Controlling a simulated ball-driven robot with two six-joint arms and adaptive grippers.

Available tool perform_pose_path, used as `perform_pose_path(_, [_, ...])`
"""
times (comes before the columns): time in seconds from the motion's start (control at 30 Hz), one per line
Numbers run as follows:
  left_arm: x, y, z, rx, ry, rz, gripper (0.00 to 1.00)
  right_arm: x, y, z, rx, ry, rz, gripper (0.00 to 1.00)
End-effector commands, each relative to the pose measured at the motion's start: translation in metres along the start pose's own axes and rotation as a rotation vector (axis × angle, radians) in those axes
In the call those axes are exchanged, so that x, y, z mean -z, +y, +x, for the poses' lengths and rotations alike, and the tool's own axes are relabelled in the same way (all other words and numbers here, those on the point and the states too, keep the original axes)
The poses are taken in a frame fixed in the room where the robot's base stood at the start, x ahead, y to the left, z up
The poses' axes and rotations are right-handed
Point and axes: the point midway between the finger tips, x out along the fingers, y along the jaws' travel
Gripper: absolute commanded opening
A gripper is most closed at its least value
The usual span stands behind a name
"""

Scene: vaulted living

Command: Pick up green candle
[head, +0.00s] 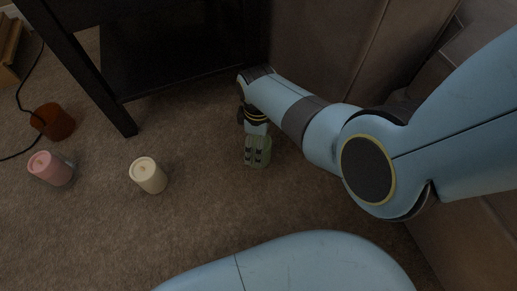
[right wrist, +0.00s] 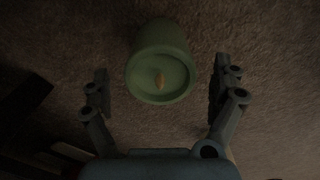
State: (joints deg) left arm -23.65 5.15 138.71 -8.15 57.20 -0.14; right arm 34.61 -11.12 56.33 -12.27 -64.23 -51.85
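The green candle (right wrist: 160,72) stands on the carpet in the right wrist view, with its wick end facing the camera. In the head view the green candle (head: 262,144) shows partly, the rest hidden by my right gripper. My right gripper (right wrist: 160,82) is open, with one finger to each side of the candle and a visible gap on both sides. In the head view my right gripper (head: 257,150) reaches down over the candle beside the dark table. My left gripper is not in view.
A cream candle (head: 148,175), a pink candle (head: 50,169) and a dark red-orange candle (head: 52,122) stand on the carpet to the left. A black table (head: 120,118) stands behind. A brown sofa (head: 330,45) lies close behind my right arm. A dark cable (head: 22,100) runs at far left.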

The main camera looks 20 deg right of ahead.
Motion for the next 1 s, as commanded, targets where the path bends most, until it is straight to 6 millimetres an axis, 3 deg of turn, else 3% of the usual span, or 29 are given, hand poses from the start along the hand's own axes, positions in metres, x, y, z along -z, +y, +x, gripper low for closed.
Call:
perform_pose_path(0.07, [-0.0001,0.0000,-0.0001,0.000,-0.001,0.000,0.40,0.0001,0.0000,-0.0001,0.000,0.000,0.000,0.84])
perform_pose_path(0.63, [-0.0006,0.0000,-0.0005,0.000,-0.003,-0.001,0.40,-0.0002,-0.0002,0.0002,0.000,0.000,0.000,0.10])
perform_pose_path(1.0, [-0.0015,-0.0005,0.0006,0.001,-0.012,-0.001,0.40,-0.0002,0.0002,-0.0017,-0.001,0.000,0.000,0.10])
